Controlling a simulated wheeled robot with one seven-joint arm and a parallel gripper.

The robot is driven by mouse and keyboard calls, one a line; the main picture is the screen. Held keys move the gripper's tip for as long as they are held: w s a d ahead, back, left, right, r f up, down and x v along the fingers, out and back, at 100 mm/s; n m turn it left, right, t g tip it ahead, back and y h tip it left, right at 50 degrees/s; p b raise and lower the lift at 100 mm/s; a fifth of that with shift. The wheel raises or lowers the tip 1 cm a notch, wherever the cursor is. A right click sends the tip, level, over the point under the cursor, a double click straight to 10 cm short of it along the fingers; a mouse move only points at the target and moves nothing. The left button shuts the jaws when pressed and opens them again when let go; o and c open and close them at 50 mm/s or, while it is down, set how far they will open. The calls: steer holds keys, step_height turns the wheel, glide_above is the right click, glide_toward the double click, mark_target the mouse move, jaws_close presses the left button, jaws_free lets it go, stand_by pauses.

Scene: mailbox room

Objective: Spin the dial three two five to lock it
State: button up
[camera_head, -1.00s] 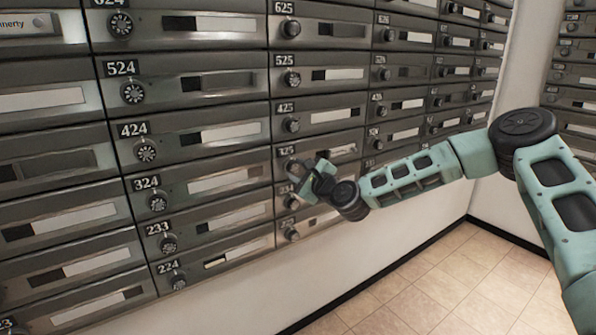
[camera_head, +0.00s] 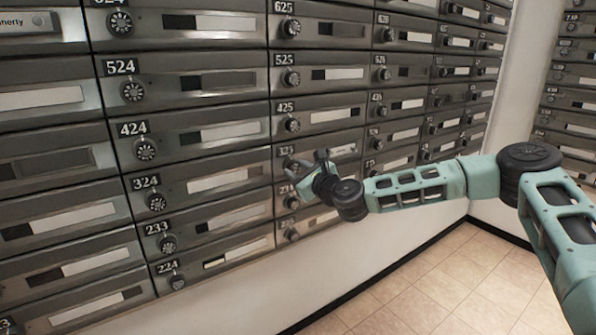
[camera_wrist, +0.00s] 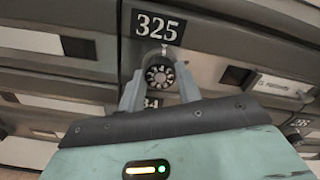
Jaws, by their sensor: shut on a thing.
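The box labelled 325 (camera_wrist: 159,25) has a round black dial (camera_wrist: 160,77) with pale markings just below its number plate in the wrist view. The dial's digits are too small to read. My gripper (camera_wrist: 160,70) has one grey finger on each side of the dial and is shut on it. In the head view my gripper (camera_head: 306,172) is at the mailbox wall, just below the 325 plate (camera_head: 286,150). There the gripper covers the dial.
Rows of grey mailboxes with similar dials surround it, such as 425 (camera_head: 292,124) above and 324 (camera_head: 157,201) to the left. A plate below the dial is partly hidden by my gripper. The tiled floor (camera_head: 440,285) at lower right is clear.

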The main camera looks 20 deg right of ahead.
steer(key=o, duration=1)
steer(key=p+v, duration=0.1)
steer(key=v, duration=1.6)
steer(key=shift+s+d, duration=0.15)
